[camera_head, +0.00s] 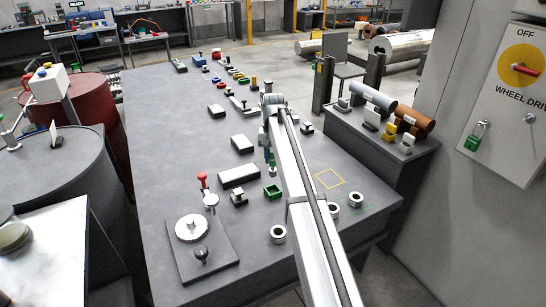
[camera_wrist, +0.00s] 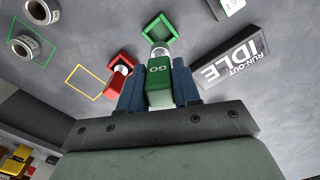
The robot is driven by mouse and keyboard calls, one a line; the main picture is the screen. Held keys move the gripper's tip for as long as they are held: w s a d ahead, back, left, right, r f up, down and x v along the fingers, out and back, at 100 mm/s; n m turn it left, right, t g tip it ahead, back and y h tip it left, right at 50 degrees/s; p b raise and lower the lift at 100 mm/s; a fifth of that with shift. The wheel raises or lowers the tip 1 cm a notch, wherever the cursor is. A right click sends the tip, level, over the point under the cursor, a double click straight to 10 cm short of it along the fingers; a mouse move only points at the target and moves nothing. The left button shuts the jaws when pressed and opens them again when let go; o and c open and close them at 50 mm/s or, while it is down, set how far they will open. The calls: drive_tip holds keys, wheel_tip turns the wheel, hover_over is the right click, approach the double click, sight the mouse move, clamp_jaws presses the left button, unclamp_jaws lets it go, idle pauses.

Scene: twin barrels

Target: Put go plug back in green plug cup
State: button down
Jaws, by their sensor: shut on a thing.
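The green GO plug (camera_wrist: 159,90) is between the two blue fingers of my gripper (camera_wrist: 160,75) in the wrist view, its silver end pointing toward the green cup. The green square cup (camera_wrist: 146,35) lies just beyond that end. I cannot tell whether the tip overlaps the cup or is apart from it. In the head view the green cup (camera_head: 272,196) stands on the grey table. My gripper (camera_head: 270,158) is just behind it there, partly hidden by my arm, and the plug is hard to make out.
A red piece (camera_wrist: 118,80) stands close beside my gripper in the wrist view. A black IDLE block (camera_wrist: 232,58) lies on the other side. White rings (camera_head: 278,233) and a plate with a round dial (camera_head: 192,229) are nearer on the table (camera_head: 165,140). A yellow outlined square (camera_head: 331,179) is empty.

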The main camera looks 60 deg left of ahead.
sight(273, 165)
drive_tip(key=shift+f, duration=2.9)
drive_tip(key=shift+f, duration=1.6)
drive_tip(key=c, duration=0.7)
unclamp_jaws()
wheel_tip(273, 165, up, 14)
drive_tip(key=shift+f, duration=0.1)
